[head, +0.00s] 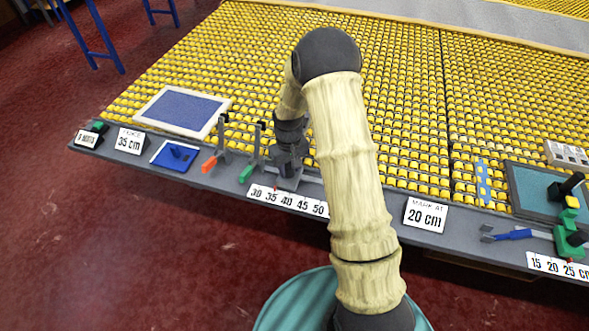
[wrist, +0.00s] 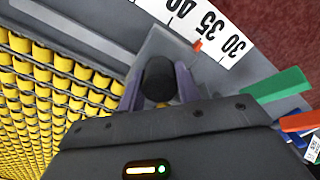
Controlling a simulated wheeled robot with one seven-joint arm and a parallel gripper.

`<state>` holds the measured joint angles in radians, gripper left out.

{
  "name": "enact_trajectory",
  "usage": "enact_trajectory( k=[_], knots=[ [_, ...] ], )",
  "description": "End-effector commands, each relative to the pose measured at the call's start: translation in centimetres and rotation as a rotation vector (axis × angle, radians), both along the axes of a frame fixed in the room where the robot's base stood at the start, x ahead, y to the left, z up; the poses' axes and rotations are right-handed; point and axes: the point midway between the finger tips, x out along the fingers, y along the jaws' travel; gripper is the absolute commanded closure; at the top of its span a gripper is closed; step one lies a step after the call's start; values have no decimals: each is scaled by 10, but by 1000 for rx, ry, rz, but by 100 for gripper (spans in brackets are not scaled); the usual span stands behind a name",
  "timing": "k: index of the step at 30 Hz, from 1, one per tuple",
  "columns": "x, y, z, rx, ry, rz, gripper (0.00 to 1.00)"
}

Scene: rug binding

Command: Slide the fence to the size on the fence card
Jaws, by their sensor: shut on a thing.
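The fence card (head: 129,141) stands on the grey front edge at the left and reads 35 cm; its small top word is hard to read. The fence (head: 288,183) is a grey slide with a black knob (wrist: 160,79). My gripper (head: 288,160) is shut on that knob, with a finger on each side of it in the wrist view (wrist: 160,88). The fence's red pointer (wrist: 197,46) sits at about the 35 mark of the white scale (wrist: 207,24), which also runs along the front edge in the head view (head: 287,202).
An orange-handled tool (head: 210,162) and a green-handled tool (head: 248,170) stand just left of my gripper. A 20 cm card (head: 425,214) and a second scale (head: 557,265) are at the right. Yellow rollers cover the table.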

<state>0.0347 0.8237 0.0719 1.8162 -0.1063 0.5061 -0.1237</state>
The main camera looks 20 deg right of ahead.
Motion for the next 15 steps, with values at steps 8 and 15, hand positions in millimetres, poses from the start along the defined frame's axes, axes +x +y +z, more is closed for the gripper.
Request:
enact_trajectory(
  k=[8, 15],
  knots=[
    [4, 2, 1, -2, -7, -3, 100],
    [4, 2, 2, -2, -7, -2, 55]
  ],
)
